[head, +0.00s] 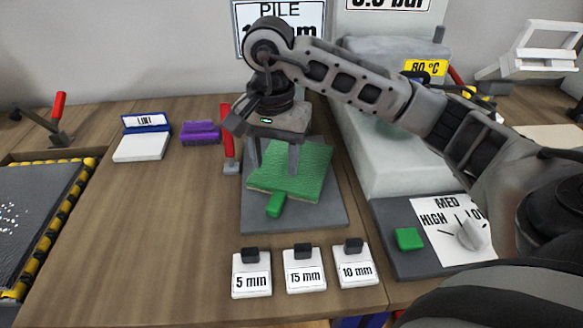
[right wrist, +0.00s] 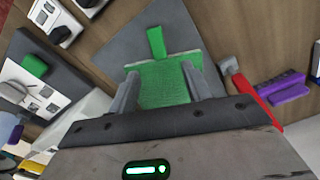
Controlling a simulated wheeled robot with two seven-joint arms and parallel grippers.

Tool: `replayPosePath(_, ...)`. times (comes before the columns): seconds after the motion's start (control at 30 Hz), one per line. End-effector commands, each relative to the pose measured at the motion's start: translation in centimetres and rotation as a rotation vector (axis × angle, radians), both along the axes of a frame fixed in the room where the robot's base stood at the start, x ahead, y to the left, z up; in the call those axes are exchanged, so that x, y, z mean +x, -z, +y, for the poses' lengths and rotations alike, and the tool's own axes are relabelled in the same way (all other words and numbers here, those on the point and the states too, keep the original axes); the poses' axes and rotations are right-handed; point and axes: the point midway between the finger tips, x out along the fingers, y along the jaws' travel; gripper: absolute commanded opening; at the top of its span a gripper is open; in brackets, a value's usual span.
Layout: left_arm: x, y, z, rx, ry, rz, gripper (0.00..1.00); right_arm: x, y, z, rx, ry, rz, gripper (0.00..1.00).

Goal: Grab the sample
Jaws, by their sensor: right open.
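The sample, a green square of carpet (head: 302,170), lies on a dark grey plate (head: 320,215). A small green tab (head: 274,205) sticks out at its front edge. My right gripper (head: 273,165) is above the sample, pointing down, with its fingers apart. In the right wrist view the sample (right wrist: 168,85) shows between the two open fingers, with the tab (right wrist: 156,42) beyond. Whether the fingers touch the sample cannot be told. My left gripper is not in view.
Three white tags, 5 mm (head: 252,283), 15 mm (head: 305,278) and 10 mm (head: 354,272), stand in front of the plate. A red-handled lever (head: 229,140) and a purple brush (head: 201,133) are to the left. A grey machine (head: 385,165) stands right.

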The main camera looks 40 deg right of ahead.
Motion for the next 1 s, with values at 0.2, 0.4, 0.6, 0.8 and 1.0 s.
replayPosePath(0.2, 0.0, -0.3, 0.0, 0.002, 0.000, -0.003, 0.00, 0.0, 2.7, 0.0, 0.001, 0.001, 0.000, 0.49)
replayPosePath(0.4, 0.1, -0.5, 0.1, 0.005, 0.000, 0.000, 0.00, -0.1, 4.2, -0.3, 0.001, 0.001, 0.003, 0.49)
replayPosePath(0.6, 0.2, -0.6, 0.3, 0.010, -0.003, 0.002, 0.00, 0.0, 7.2, -0.6, 0.003, 0.001, 0.003, 0.49)
replayPosePath(0.8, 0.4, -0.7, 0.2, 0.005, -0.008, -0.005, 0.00, 0.0, 8.2, -0.6, 0.002, 0.000, -0.001, 0.49)
replayPosePath(1.0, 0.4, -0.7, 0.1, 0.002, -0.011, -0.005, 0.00, 0.0, 8.2, -0.6, 0.002, 0.000, -0.001, 0.35)
